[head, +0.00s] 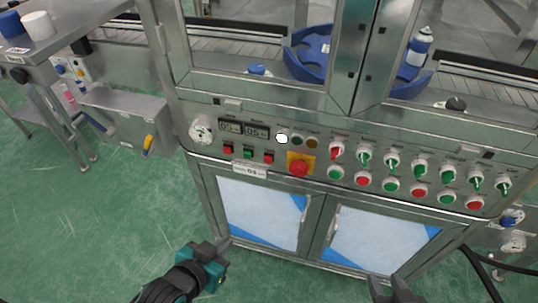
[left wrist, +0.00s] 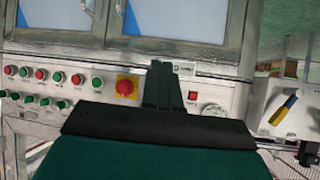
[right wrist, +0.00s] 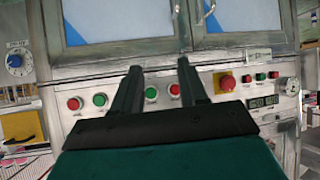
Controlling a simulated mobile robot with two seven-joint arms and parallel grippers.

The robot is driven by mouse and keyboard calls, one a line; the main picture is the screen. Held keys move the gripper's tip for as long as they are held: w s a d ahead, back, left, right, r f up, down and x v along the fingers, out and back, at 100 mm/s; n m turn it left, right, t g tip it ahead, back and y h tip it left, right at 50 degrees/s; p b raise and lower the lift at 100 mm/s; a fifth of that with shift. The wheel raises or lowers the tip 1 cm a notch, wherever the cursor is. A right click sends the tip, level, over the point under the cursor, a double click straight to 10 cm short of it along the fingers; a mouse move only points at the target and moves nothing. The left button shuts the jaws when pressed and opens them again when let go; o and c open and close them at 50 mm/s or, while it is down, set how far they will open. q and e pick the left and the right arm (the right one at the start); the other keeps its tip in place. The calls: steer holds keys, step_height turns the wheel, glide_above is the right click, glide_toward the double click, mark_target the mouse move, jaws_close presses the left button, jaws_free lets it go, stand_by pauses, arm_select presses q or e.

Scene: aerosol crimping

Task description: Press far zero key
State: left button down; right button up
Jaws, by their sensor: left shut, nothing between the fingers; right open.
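The control panel has two small number displays (head: 244,130) at its left. Below them is a row of small square keys: a red key (head: 228,149), a green key (head: 247,154) and another red key (head: 268,159). I cannot read which is the zero key. My left gripper (head: 224,243) is shut and empty, low in front of the cabinet and apart from the keys. In the left wrist view its fingers (left wrist: 163,68) cover part of the key row; one red key (left wrist: 193,97) shows beside them. My right gripper (head: 388,277) is open and empty, at the lower right.
A red emergency button (head: 299,168) on a yellow plate is right of the keys. Several switches (head: 391,160) and round buttons fill the panel's right side. A dial gauge (head: 201,129) is at the left end. Cabinet doors (head: 262,210) lie below. Green floor is free at left.

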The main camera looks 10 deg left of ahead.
arm_select(q)
steer(key=w+d+m+t+h+b, duration=0.1)
steer(key=w+m+t+h+b, duration=0.1)
steer(key=m+b, duration=0.4)
steer(key=w+d+r+m+t+h+b, duration=0.1)
steer(key=w+m+h+b, duration=0.4)
steer(key=m, duration=0.7)
steer(key=w+d+r+m+t+h+b, duration=0.1)
steer(key=w+m+t+h+b, duration=0.2)
steer(key=m+h+b, duration=0.3)
steer(key=m+b, duration=0.1)
steer(key=m, duration=0.2)
steer(key=shift+w+r+m, duration=0.25)
steer(key=shift+w+m, duration=0.05)
steer(key=shift+w, duration=0.05)
arm_select(e)
steer(key=w+a+f+y, duration=0.1)
steer(key=a+f, duration=0.2)
steer(key=f, duration=1)
steer(key=shift+w+f, duration=0.3)
steer(key=shift+w, duration=0.05)
